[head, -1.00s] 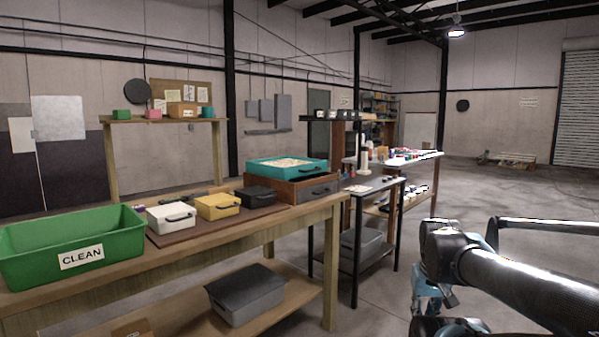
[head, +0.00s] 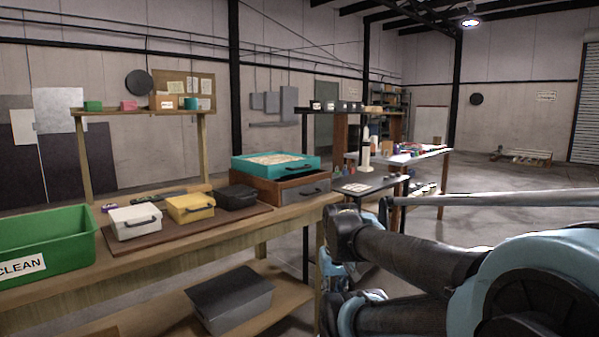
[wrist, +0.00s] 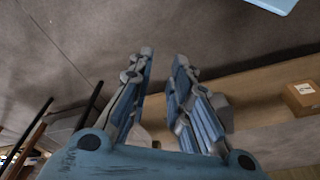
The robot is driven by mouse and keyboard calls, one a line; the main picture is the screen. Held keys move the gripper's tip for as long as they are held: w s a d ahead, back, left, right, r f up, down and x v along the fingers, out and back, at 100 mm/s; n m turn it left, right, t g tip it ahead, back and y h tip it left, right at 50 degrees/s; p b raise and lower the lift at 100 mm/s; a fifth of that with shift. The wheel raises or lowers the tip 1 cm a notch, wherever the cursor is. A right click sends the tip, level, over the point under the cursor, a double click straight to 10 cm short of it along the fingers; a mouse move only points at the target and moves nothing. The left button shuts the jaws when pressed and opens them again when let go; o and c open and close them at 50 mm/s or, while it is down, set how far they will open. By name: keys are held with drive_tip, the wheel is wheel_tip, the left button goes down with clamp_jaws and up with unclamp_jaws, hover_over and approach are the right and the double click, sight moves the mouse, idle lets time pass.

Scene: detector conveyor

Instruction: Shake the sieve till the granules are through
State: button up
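The teal sieve (head: 306,166), with pale granules (head: 274,159) in it, sits on top of a brown wooden box (head: 266,190) with a grey drawer front, at the right end of the workbench in the head view. How many granules are under the sieve is hidden. My gripper (wrist: 164,58) is open and empty in the wrist view, its two fingers apart. It points over floor and a wooden shelf, away from the sieve. In the head view my arm reaches in from the right, in front of the bench end, lower than the sieve.
The bench (head: 180,262) holds a green CLEAN bin (head: 50,240) and white (head: 133,222), yellow (head: 190,208) and black (head: 236,196) boxes on a brown mat. A grey bin (head: 233,300) sits on the lower shelf. A dark table (head: 368,187) stands just beyond the bench's right end.

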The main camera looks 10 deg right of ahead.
drive_tip(key=w+a+r+m+t+y, duration=0.2)
drive_tip(key=w+r+y, duration=0.1)
drive_tip(key=w+r, duration=0.6)
drive_tip(key=w+a+r+m+t+y, duration=0.1)
drive_tip(key=w+a+r+m+y, duration=0.35)
drive_tip(key=w, duration=0.75)
drive_tip(key=m+t+y, duration=0.2)
drive_tip(key=m+t, duration=0.3)
drive_tip(key=t, duration=0.2)
approach(304, 168)
drive_tip(key=shift+n, duration=0.25)
drive_tip(key=x, duration=1.1)
drive_tip(key=shift+w+d, duration=0.1)
drive_tip(key=shift+c, duration=0.4)
